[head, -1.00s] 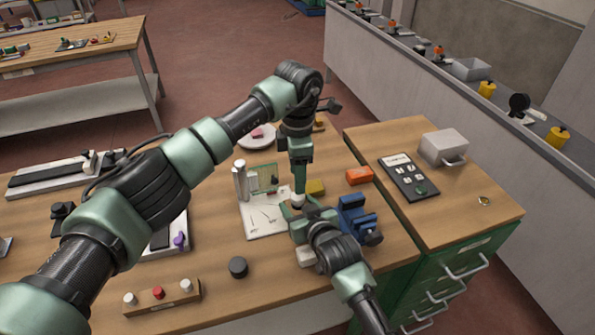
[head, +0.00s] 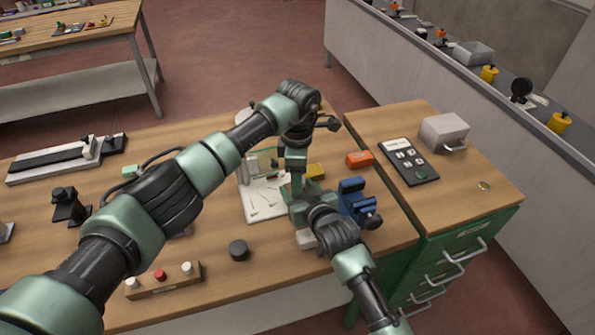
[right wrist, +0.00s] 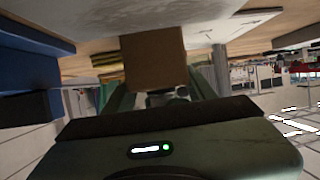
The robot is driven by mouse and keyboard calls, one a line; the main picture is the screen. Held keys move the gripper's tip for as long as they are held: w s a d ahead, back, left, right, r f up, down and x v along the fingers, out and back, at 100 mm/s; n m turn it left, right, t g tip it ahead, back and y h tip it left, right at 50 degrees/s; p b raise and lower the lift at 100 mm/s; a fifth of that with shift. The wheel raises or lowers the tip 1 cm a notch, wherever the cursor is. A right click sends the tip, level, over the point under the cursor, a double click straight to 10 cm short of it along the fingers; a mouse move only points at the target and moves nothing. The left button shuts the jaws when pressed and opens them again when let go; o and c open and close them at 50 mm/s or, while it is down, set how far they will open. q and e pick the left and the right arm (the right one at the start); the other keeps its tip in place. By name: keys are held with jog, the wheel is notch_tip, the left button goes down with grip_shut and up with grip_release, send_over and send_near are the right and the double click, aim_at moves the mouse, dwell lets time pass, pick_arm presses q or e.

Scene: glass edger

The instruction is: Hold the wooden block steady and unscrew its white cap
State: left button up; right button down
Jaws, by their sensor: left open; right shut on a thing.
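The brown wooden block (right wrist: 153,60) is between the fingers of my right gripper (right wrist: 150,88) in the right wrist view, and that gripper is shut on it. In the head view my right gripper (head: 302,204) stands over the work table beside the blue vise, and it hides the block. My left gripper (head: 296,186) is open and points down at the same spot, its tips mostly hidden behind the right gripper. The white cap cannot be made out in the head view. A small greyish shape at the block's edge in the right wrist view is too dark to identify.
A blue vise (head: 355,200) stands just right of the grippers. A yellow block (head: 316,170) and an orange box (head: 359,159) lie behind. A green drawer cabinet (head: 440,270) stands at the right.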

pick_arm(q)
grip_shut()
jog(key=n, duration=0.5)
jog(key=shift+n, duration=0.3)
jog(key=n, duration=0.7)
jog(key=shift+n, duration=0.4)
jog(key=shift+o, duration=0.3)
grip_release()
jog(key=shift+d, duration=0.1)
